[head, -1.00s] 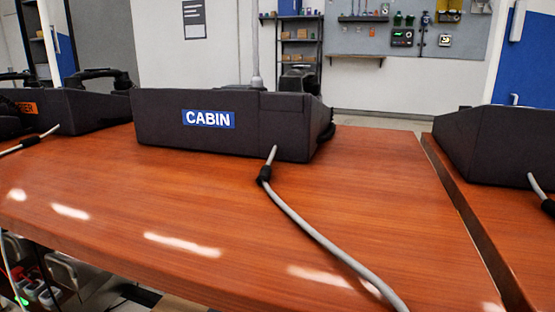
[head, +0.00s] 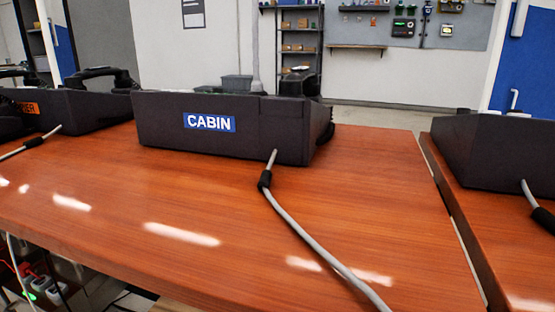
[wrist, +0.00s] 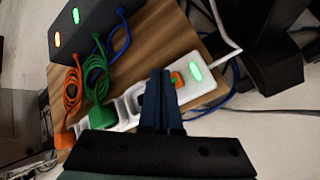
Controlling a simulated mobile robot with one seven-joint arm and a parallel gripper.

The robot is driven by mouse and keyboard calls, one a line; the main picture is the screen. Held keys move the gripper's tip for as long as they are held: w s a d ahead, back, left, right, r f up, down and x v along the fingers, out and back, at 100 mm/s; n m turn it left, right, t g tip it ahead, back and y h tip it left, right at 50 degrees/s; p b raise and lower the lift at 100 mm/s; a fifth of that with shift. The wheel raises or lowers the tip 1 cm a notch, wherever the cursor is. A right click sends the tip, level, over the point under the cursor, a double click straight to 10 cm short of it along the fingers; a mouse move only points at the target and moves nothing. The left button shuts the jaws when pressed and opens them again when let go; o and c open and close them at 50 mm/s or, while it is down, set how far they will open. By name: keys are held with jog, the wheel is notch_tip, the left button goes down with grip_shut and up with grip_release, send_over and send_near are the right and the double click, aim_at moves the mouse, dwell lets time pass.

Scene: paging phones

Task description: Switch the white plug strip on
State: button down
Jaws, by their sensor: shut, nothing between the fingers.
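The white plug strip (wrist: 189,94) lies diagonally on a wooden board in the wrist view, with plugs in its lower-left part. A green light (wrist: 195,73) glows near its upper-right end, with a small orange switch (wrist: 177,79) beside it. My gripper (wrist: 160,73) is shut and empty. Its dark fingers lie across the strip in the picture, close to the left of the orange switch, and hide the part behind them. I cannot tell whether they touch it. In the head view, white plugs (head: 42,285) and a green glow (head: 32,295) show under the table at lower left.
A black strip (wrist: 98,20) with green and orange lights lies beyond the white one. Orange (wrist: 72,95), green (wrist: 97,70) and blue cables run between them. The CABIN phone (head: 225,125) stands on the table (head: 110,225), its grey cable hanging forward.

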notch_tip(320, 180, up, 5)
jog(key=p, duration=0.5)
jog(key=shift+s, duration=0.1)
